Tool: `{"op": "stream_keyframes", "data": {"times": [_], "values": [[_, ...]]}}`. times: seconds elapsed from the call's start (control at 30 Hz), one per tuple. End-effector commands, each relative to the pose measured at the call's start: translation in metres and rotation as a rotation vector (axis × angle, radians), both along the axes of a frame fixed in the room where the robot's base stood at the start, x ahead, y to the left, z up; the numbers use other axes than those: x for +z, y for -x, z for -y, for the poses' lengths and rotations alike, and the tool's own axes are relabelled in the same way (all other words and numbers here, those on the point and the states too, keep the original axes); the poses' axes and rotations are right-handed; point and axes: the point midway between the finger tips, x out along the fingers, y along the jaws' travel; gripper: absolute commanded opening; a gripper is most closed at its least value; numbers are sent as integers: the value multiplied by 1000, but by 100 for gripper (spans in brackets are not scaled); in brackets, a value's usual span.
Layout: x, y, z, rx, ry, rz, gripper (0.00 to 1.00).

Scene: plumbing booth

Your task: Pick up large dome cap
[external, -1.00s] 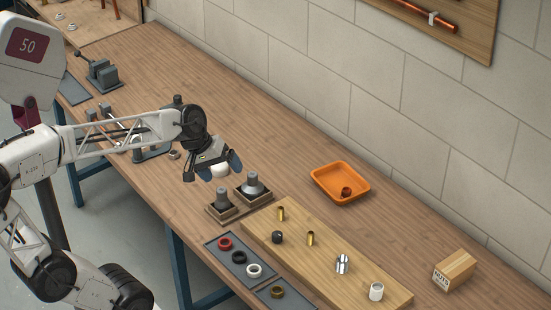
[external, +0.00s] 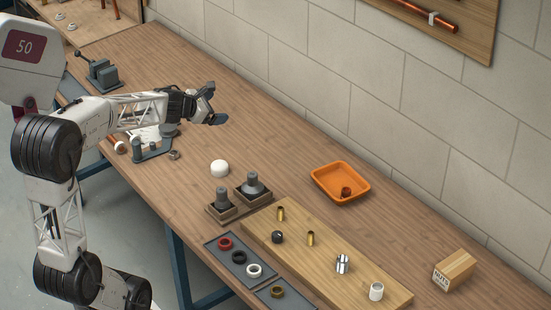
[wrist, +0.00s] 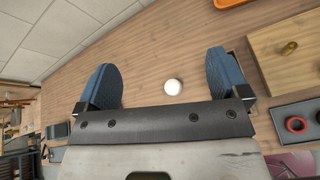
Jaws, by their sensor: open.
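A white dome cap (external: 219,168) sits on the wooden bench, behind and left of two dark stepped fittings. It also shows in the wrist view (wrist: 173,87), beyond the gap between my fingers and nearer the right one. My gripper (external: 213,104) is open and empty, raised over the bench behind the dome cap and apart from it. Its two blue finger pads (wrist: 165,78) are spread wide in the wrist view.
Two dark fittings (external: 222,199) in wooden holders stand close in front of the cap. An orange tray (external: 318,188) holds a copper-coloured piece. A wooden board (external: 325,262) carries several small fittings. A cardboard box (external: 455,269) stands far right. The bench behind the cap is clear.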

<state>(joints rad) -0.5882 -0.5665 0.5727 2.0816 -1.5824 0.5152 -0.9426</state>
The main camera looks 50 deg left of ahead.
Motion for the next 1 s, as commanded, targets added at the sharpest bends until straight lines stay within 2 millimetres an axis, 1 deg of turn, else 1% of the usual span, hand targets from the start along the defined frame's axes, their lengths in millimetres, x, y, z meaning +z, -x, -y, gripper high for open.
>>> {"op": "stream_keyframes", "data": {"times": [0.03,0.2,0.3,0.57,0.83,1.0], "values": [[-1,0,-12,46,38,9,93],[-6,0,-41,170,145,37,93],[-9,1,-56,231,196,51,93],[-16,5,-86,357,307,84,93],[-48,5,-86,360,313,84,93],[-74,5,-86,359,312,83,93]]}}
